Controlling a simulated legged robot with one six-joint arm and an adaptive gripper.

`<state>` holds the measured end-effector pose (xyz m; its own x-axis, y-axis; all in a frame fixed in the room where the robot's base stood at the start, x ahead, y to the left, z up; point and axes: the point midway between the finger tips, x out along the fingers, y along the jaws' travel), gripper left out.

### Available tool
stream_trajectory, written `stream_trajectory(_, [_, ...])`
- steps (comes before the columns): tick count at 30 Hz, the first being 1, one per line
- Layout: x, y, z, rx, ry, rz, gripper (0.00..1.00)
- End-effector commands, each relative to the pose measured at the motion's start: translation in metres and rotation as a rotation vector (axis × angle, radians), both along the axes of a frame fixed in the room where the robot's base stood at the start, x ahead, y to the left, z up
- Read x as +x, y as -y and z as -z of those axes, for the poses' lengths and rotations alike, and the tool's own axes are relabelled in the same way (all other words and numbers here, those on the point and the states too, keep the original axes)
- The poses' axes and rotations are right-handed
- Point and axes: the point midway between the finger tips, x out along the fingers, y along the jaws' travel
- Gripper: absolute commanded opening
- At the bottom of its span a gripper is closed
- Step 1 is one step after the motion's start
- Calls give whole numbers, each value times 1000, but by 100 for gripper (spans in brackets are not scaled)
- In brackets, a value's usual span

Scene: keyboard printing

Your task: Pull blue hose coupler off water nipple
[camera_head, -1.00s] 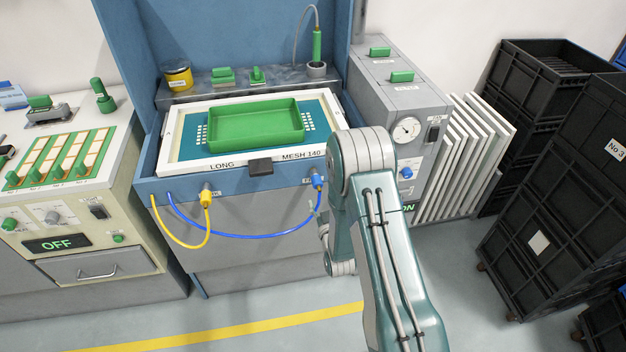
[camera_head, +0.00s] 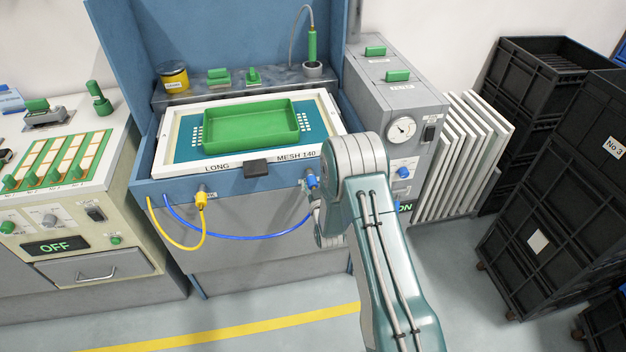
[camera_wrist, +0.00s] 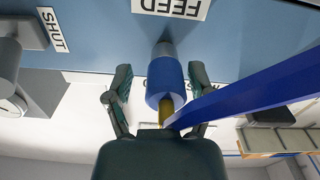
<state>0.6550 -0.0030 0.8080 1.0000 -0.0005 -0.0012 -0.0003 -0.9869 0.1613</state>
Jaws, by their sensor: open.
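The blue hose coupler (camera_wrist: 167,82) sits on the grey water nipple (camera_wrist: 163,50) under the FEED label in the wrist view. It also shows on the front of the blue press in the head view (camera_head: 311,181). A blue hose (camera_wrist: 255,92) runs off to the right from the coupler's near, brass-coloured end in the wrist view. My gripper (camera_wrist: 160,92) is open, with one finger on each side of the coupler and visible gaps between. In the head view my arm hides most of the gripper.
A yellow coupler (camera_head: 201,198) with a yellow hose is on the press front to the left. The blue hose loops below the press edge. A green tray (camera_head: 250,128) sits on the screen frame. A grey control box (camera_head: 400,115) stands to the right. The floor in front is clear.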

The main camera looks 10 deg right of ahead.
Motion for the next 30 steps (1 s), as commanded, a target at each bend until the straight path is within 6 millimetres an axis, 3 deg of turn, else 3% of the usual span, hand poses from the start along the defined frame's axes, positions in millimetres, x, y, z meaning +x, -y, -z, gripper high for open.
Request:
stream_trajectory(1, [0,-1,0,0,0,-1,71])
stream_trajectory(2, [0,-1,0,0,0,-1,62])
stream_trajectory(6, [0,-1,0,0,1,-1,0])
stream_trajectory(9, [0,-1,0,0,1,-2,0])
stream_trajectory(10, [0,-1,0,0,2,-2,36])
stream_trajectory(12, [0,-1,0,0,1,-3,4])
stream_trajectory(13, [0,-2,-1,0,1,-3,0])
stream_trajectory(30, [-20,-1,-1,0,3,-2,0])
